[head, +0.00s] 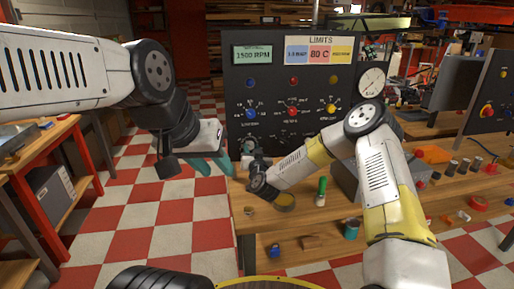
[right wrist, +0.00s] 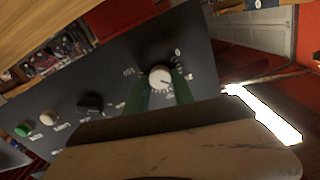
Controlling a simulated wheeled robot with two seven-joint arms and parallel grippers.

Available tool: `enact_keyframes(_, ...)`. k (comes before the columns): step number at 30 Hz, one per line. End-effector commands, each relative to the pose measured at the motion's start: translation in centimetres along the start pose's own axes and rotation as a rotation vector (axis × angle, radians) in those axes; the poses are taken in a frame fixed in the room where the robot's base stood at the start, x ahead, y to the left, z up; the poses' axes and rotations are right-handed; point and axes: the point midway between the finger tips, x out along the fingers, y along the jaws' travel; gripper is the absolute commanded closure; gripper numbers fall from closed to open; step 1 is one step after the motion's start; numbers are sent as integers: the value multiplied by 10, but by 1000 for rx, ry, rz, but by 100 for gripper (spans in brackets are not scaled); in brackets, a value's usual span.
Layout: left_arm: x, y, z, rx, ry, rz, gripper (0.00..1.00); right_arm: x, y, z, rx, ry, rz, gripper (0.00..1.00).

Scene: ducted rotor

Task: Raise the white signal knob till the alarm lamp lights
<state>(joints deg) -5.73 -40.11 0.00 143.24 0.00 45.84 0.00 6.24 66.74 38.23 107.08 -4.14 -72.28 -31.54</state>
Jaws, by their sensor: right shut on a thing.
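The white signal knob (right wrist: 160,77) is on the dark panel in the right wrist view. Its pointer faces a printed scale. My right gripper (right wrist: 163,86) has its green fingers on either side of the knob and is shut on it. In the head view, my right gripper (head: 249,148) is at the lower left of the black panel (head: 270,66) and hides the knob. The panel has a blue lamp (head: 251,83), a red lamp (head: 293,81) and a yellow lamp (head: 333,79); none looks brightly lit, and I cannot tell which is the alarm lamp. My left gripper (head: 212,167) is open and empty, left of the panel.
A blue knob (head: 250,112), a red knob (head: 292,111) and a yellow knob (head: 331,108) sit above the lower row. A round gauge (head: 372,82) is at the panel's right. A green marker (head: 321,188) stands on the wooden bench (head: 300,213). Checkered floor lies open at left.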

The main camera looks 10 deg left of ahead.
Motion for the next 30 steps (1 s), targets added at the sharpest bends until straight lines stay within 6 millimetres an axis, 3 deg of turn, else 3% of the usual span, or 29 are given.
enact_keyframes(18, 0, 0, 0, 0, 0, 0, 64, 0, 1, 0, 555, -1, 1, 100)
enact_keyframes(30, 0, 0, 0, 0, 0, 0, 64, 0, 1, 0, 754, 0, 1, 100)
